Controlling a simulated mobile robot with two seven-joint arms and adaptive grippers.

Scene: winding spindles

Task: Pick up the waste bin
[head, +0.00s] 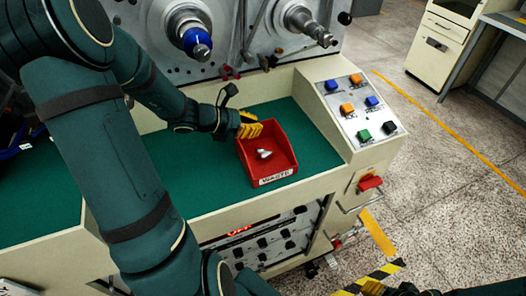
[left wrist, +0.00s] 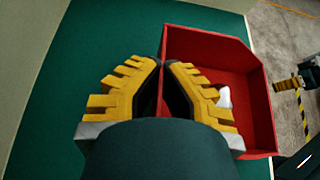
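The red waste bin (head: 281,178), labelled WASTE, sits on the green work surface with a small pale object (head: 264,154) inside. My left gripper (head: 248,128) is at the bin's far left edge in the head view. In the left wrist view the bin (left wrist: 262,105) fills the right half. The yellow-and-black fingers of the left gripper (left wrist: 162,75) straddle its left wall, one outside and one inside, with the tips closed against the wall. The bin appears to rest flat. My right gripper (head: 372,288) is low at the bottom edge, partly cut off, away from the bin.
The green work surface (head: 190,165) is clear to the left of the bin. A button panel (head: 360,108) stands to its right, and winding spindles (head: 192,35) are behind. A red switch (head: 370,183) projects from the front right. A cabinet (head: 440,45) stands across the floor.

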